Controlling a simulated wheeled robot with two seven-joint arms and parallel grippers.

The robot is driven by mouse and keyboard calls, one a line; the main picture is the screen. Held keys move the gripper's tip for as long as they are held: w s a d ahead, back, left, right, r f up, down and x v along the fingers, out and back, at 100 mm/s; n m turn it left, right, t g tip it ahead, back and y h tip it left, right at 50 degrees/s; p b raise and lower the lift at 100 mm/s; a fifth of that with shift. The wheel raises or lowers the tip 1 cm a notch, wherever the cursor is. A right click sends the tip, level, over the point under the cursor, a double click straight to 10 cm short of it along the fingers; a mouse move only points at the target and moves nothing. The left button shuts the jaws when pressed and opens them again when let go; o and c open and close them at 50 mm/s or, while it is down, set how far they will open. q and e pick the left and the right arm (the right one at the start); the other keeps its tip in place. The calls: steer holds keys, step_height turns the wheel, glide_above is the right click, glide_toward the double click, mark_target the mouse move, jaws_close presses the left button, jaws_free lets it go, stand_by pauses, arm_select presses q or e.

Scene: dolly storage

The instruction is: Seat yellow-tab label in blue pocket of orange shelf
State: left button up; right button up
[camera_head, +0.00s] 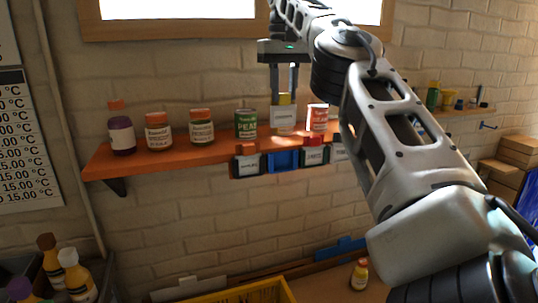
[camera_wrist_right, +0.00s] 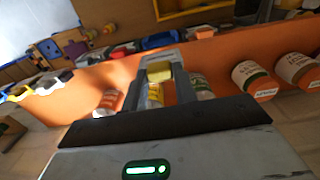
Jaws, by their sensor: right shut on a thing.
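My right gripper (camera_head: 285,93) points down over the orange shelf (camera_head: 98,166), shut on the yellow-tab label (camera_head: 283,117). The label is a pale card with dark print, held upright, its yellow tab between the fingertips. The blue pocket (camera_head: 284,161) is on the shelf's front edge. In the head view the label's lower edge appears above the pocket, apart from it; the exact depth is hard to tell. In the right wrist view the yellow tab (camera_wrist_right: 159,69) shows between the fingers, near the orange shelf (camera_wrist_right: 228,55). My left gripper is out of view.
A dark pocket with a red-tab label (camera_head: 247,162) is left of the blue one; another red-tab label (camera_head: 314,155) is right. A yellow crate (camera_head: 245,292) is below.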

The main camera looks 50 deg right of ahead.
mark_target(284, 105)
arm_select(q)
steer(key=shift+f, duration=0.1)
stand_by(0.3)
arm_select(e)
steer(key=shift+f+b, duration=2.2)
steer(key=shift+f, duration=0.1)
steer(key=shift+f+b, duration=0.3)
steer(key=shift+f, duration=0.05)
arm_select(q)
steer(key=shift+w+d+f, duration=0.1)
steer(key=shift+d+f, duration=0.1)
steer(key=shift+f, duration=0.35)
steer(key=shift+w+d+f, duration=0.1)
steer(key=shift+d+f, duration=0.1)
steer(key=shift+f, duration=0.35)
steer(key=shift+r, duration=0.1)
